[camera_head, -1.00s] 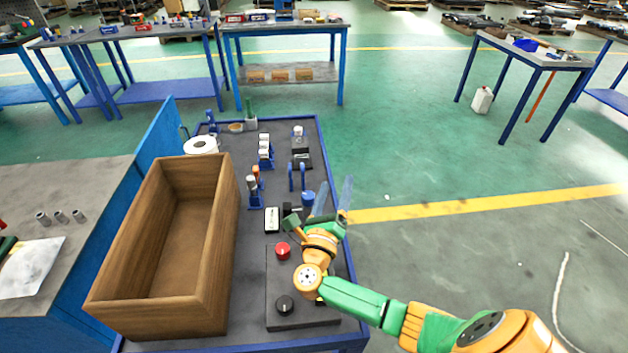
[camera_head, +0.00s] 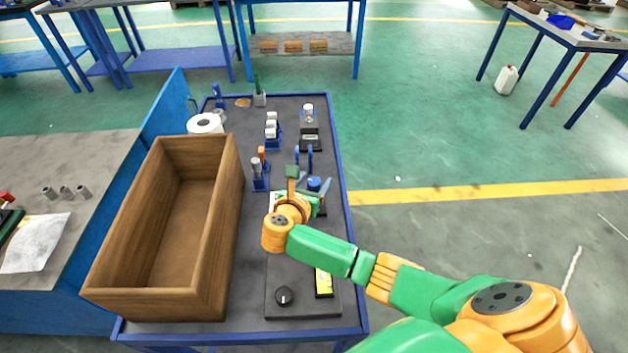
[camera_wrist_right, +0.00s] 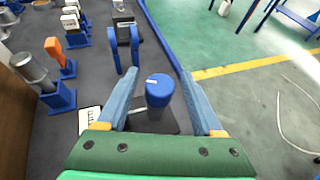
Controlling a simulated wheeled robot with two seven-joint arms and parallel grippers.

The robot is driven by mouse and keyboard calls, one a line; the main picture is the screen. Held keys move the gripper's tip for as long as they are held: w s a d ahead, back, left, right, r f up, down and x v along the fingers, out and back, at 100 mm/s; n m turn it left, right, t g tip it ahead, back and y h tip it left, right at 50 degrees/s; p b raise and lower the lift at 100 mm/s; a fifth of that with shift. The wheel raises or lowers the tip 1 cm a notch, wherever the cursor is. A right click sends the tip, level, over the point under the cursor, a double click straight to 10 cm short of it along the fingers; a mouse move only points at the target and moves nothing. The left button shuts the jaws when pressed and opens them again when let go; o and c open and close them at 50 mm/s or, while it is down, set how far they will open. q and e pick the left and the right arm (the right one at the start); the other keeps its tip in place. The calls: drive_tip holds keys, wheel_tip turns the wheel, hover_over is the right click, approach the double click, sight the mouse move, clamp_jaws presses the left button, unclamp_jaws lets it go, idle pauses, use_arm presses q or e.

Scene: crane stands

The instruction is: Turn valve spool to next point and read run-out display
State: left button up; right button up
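My right gripper (camera_head: 312,188) reaches over the bench and is open, its blue fingers spread wide in the right wrist view (camera_wrist_right: 160,76). A blue-topped cylinder (camera_wrist_right: 158,92) stands upright between the fingers, with a visible gap on each side; in the head view it shows as a small blue cap (camera_head: 314,183). I cannot tell if it is the valve spool. A pale display-like plate (camera_wrist_right: 90,119) lies left of the fingers, its marks too small to read. A yellow screen (camera_head: 323,281) sits on the dark panel and is unreadable. My left gripper is not in view.
Blue upright stands (camera_wrist_right: 124,48) are just beyond the fingers. A metal cylinder on a blue holder (camera_head: 258,175) is to the left. A large wooden box (camera_head: 230,200) fills the bench's left side.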

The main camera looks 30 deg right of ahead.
clamp_jaws()
drive_tip(key=shift+s, duration=0.1)
